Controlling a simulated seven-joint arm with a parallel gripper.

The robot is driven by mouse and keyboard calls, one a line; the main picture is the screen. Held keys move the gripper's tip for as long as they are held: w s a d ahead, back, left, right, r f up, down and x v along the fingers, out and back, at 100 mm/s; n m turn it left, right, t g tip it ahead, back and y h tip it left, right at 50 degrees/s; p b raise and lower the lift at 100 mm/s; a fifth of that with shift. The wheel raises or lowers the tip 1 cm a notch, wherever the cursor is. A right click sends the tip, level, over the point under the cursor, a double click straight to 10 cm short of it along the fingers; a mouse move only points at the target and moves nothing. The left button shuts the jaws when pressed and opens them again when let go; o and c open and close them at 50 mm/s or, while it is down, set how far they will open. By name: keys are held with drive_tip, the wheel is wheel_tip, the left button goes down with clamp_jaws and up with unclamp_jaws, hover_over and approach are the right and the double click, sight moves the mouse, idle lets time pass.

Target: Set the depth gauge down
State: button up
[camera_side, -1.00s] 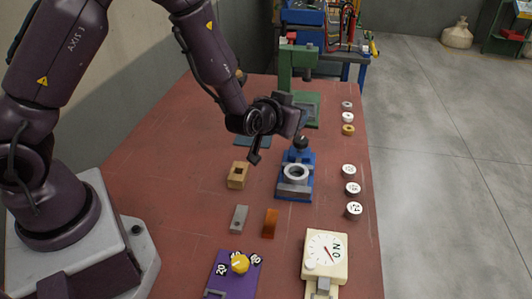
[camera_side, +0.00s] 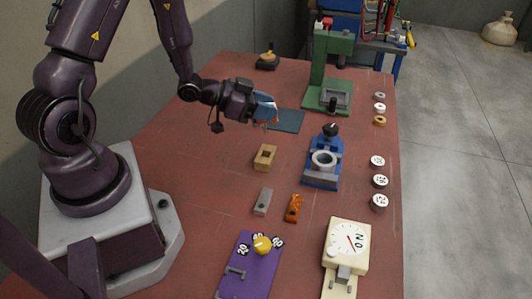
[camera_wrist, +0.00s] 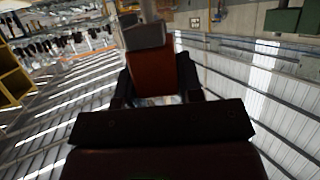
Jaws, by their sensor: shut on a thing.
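My gripper (camera_side: 254,107) is shut on the depth gauge (camera_side: 266,106), which looks pale blue with an orange edge in the side view. A thin part seems to hang below it. In the wrist view the held gauge shows as an orange-brown block (camera_wrist: 152,75) with a grey piece and a rod at its far end, between my dark fingers. The gauge appears above the red table (camera_side: 210,125), near the left end of a flat dark teal mat (camera_side: 288,122). Its height above the mat is hard to tell. My fingertips are partly hidden.
A green press (camera_side: 332,70) stands behind the mat. A blue fixture with a ring (camera_side: 323,165) stands to its right front, and a tan block (camera_side: 265,158) in front. Several round weights line the right edge. The table left of the tan block is clear.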

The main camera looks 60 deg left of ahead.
drive_tip(key=shift+s+d+f, duration=0.1)
drive_tip(key=shift+s+d, duration=0.05)
drive_tip(key=shift+d, duration=0.3)
drive_tip(key=shift+m, duration=0.3)
drive_tip(key=shift+f, duration=3.8)
drive_tip(key=shift+f, duration=0.15)
drive_tip(key=shift+f, duration=0.3)
drive_tip(key=o, duration=1.1)
drive_tip(key=shift+r, duration=0.15)
